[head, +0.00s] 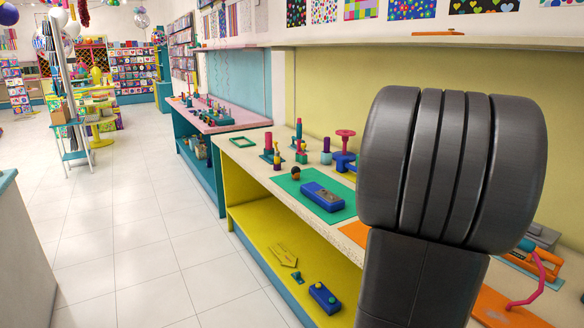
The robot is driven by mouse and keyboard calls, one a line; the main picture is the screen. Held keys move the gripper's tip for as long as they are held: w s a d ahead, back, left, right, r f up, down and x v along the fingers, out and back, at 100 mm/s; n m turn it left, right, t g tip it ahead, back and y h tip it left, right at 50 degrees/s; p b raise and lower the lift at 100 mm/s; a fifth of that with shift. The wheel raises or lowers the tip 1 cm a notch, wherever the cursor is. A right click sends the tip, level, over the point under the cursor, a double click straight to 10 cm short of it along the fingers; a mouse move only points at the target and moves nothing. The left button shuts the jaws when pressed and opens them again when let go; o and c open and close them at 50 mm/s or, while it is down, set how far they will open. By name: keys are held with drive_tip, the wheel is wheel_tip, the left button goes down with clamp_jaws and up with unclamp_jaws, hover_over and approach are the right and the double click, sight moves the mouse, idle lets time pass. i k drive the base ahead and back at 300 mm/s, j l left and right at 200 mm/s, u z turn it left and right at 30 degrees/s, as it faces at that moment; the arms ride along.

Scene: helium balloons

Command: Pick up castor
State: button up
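I cannot make out for sure which small thing is the castor. A small dark and orange round piece (295,173) stands on the near workbench (240,157), at the back left corner of a green mat (286,184). A blue box-like piece (322,197) lies on the same mat. My gripper is not in view. My dark grey ribbed arm fills the right of the head view and hides part of the bench.
Several colourful small parts stand behind the mat, including a pink-topped piece (345,134). The yellow lower shelf (262,232) holds a blue piece (324,298). An orange mat (352,233) lies nearer. The tiled floor (130,230) at left is clear.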

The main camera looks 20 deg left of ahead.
sight(296, 170)
drive_tip(key=i+j, duration=0.7)
drive_tip(key=j, duration=0.15)
drive_tip(key=i+j+z, duration=0.1)
drive_tip(key=i+j, duration=0.55)
drive_tip(key=j, duration=0.25)
drive_tip(key=i+j, duration=0.35)
drive_tip(key=j, duration=0.15)
drive_tip(key=i+j, duration=0.35)
drive_tip(key=i+j+z, duration=0.1)
drive_tip(key=i+j, duration=0.2)
drive_tip(key=j, duration=0.25)
